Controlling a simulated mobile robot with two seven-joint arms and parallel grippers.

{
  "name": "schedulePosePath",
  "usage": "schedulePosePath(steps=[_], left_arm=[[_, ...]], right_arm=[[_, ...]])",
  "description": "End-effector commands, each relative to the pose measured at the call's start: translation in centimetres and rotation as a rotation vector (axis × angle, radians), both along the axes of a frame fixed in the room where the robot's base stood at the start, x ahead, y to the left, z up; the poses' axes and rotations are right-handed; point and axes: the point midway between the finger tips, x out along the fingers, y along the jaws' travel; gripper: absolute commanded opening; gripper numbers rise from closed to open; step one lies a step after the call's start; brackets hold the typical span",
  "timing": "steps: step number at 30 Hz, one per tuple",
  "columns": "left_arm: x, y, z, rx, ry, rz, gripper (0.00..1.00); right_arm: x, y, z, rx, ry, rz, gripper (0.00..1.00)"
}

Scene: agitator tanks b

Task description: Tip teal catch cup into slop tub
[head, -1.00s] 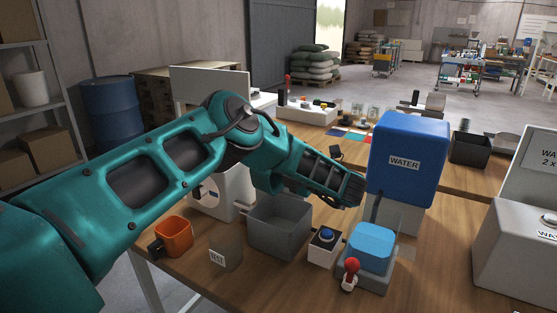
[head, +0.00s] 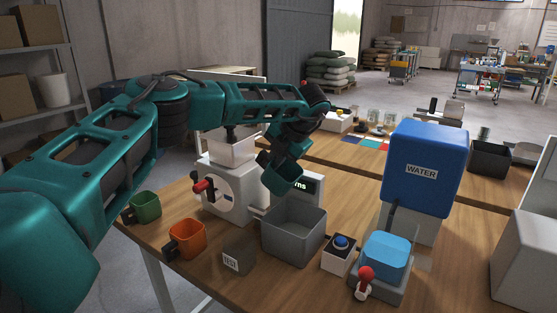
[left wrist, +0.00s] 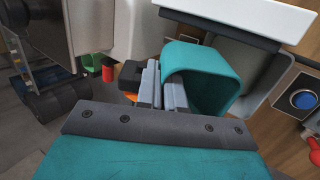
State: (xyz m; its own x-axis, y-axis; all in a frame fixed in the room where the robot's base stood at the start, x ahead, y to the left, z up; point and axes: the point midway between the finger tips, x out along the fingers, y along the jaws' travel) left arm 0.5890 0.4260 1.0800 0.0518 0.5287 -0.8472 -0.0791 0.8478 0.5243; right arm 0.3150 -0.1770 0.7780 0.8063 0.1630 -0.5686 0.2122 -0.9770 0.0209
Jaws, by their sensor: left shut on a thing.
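The teal catch cup (head: 283,178) is held off the table, tilted, just above the grey slop tub (head: 322,240) at its far left side. My left gripper (head: 288,150) is shut on the cup; in the left wrist view the fingers (left wrist: 164,88) pinch the wall of the cup (left wrist: 200,62). The open, hollow side of the cup shows there. Part of the tub (left wrist: 265,82) shows beyond it. I cannot tell whether anything is in the cup. My right gripper is not in view.
A white machine with a red tap (head: 231,196) stands behind left of the tub. Green (head: 146,207) and orange (head: 187,238) cups and a grey TEST block (head: 238,257) stand to the left. A blue-button box (head: 339,254), red-handled stand (head: 365,284) and WATER tank (head: 424,168) are right.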

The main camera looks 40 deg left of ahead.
Motion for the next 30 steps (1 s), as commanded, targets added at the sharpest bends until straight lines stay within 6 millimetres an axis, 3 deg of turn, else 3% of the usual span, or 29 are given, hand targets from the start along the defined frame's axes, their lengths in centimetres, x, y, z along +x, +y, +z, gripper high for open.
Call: schedulePosePath(steps=[7, 16, 30], left_arm=[[0.0, 0.4, -0.8, -0.160, 0.018, 0.003, 0.00], [0.0, 0.2, -3.3, -0.527, 0.049, 0.002, 0.00], [0.0, 0.2, -3.5, -0.578, 0.054, -0.003, 0.00]], right_arm=[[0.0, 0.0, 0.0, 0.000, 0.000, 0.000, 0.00], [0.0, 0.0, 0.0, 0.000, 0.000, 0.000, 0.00], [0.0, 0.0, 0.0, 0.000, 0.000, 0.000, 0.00]])
